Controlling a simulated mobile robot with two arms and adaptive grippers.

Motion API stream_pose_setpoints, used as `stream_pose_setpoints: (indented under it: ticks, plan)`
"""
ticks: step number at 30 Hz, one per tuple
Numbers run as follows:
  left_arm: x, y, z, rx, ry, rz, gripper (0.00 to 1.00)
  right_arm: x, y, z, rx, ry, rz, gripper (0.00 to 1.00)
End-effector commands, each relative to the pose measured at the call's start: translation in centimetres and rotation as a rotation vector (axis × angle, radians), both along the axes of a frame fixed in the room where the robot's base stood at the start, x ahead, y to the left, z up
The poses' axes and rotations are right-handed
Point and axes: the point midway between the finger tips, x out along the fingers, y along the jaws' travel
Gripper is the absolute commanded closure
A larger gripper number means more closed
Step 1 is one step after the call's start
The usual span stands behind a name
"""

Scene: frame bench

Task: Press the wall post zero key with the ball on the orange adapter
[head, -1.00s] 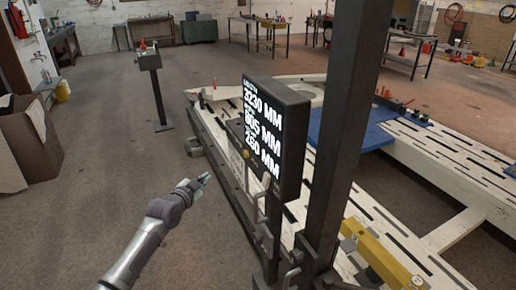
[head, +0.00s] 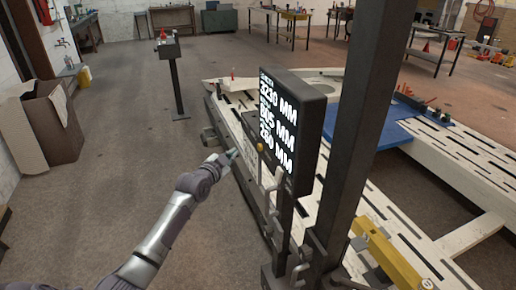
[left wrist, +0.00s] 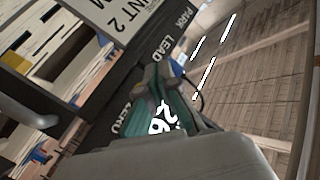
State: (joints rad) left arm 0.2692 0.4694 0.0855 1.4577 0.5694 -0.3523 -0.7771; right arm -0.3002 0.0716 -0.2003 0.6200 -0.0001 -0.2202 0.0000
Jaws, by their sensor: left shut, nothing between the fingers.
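My left gripper (head: 231,154) is shut and empty, just left of a dark display box (head: 317,110) with a lit face reading in MM. A small yellow-gold ball (head: 260,147) shows by the display's lower left edge, a little right of the gripper. In the left wrist view, the shut teal fingers (left wrist: 150,85) are in front of a dark panel with the words ZERO (left wrist: 122,120), LEAD (left wrist: 138,52) and PARK (left wrist: 182,18). Whether the fingers touch it, I cannot tell. I cannot make out an orange adapter for certain. My right gripper is out of view.
A dark upright post (head: 362,130) stands right of the display. Below is a pale slotted frame bench (head: 470,160) with a blue plate (head: 372,132) and a yellow bar (head: 392,258). A pedestal (head: 178,85) stands behind. Open floor lies at left.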

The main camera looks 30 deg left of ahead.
Motion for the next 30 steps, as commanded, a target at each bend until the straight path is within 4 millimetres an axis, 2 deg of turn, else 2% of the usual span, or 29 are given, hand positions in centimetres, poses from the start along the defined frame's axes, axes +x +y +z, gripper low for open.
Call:
stream_pose_setpoints:
  ticks: [6, 12, 30]
  plan:
    - [2.4, -2.1, 0.0, -0.003, -0.002, -0.001, 1.00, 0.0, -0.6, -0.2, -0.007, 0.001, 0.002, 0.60]
    - [3.8, -3.2, 0.0, 0.000, -0.001, 0.001, 1.00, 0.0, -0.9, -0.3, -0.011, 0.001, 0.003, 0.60]
    - [4.2, -3.6, 0.0, 0.000, 0.000, 0.000, 1.00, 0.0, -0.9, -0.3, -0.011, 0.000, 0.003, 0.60]
